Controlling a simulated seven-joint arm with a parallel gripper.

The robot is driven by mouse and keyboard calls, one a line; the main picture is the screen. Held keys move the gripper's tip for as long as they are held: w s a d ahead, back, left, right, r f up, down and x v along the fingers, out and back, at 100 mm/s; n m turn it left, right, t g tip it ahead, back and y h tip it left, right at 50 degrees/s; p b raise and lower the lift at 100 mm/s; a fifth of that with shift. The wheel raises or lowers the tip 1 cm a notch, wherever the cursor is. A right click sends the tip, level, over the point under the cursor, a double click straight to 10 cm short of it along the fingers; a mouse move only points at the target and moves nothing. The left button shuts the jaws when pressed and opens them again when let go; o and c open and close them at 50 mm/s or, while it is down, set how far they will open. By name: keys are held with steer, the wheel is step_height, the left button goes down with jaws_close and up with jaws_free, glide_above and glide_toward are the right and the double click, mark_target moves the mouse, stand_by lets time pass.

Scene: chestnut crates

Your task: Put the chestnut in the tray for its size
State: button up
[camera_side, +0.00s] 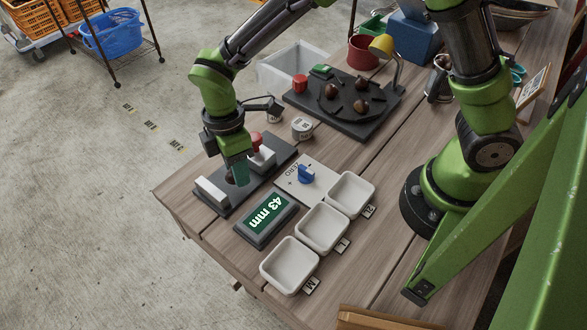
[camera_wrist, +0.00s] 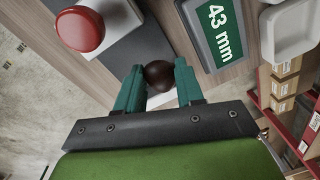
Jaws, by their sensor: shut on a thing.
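My gripper (camera_side: 239,178) is shut on a dark brown chestnut (camera_wrist: 159,74), held between the teal fingertips. In the side view the chestnut (camera_side: 230,178) shows beside the fingers, low over the dark gauge base (camera_side: 224,206), between its two pale blocks (camera_side: 212,193); I cannot tell whether it touches the base. The display (camera_side: 266,215) reads 43 mm, also in the wrist view (camera_wrist: 220,33). Three white trays stand in a row: the M tray (camera_side: 290,286), the L tray (camera_side: 322,249) and a third (camera_side: 351,211) whose label is hard to read. All three look empty.
A dark plate (camera_side: 345,125) with a disc bearing three chestnuts (camera_side: 333,91) stands behind. A red button (camera_wrist: 80,29) is close to my gripper. A blue knob (camera_side: 305,174) sits by the trays. A clear bin (camera_side: 292,68) and yellow lamp (camera_side: 382,46) stand farther back.

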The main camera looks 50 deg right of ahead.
mark_target(229, 188)
steer(key=shift+w+a+f, duration=0.1)
steer(key=shift+w+a, duration=0.25)
steer(key=shift+w, duration=0.25)
steer(key=shift+w+a, duration=0.4)
steer(key=shift+w, duration=0.1)
steer(key=shift+f, duration=1.6)
jaws_close()
steer(key=o, duration=1.1)
jaws_free()
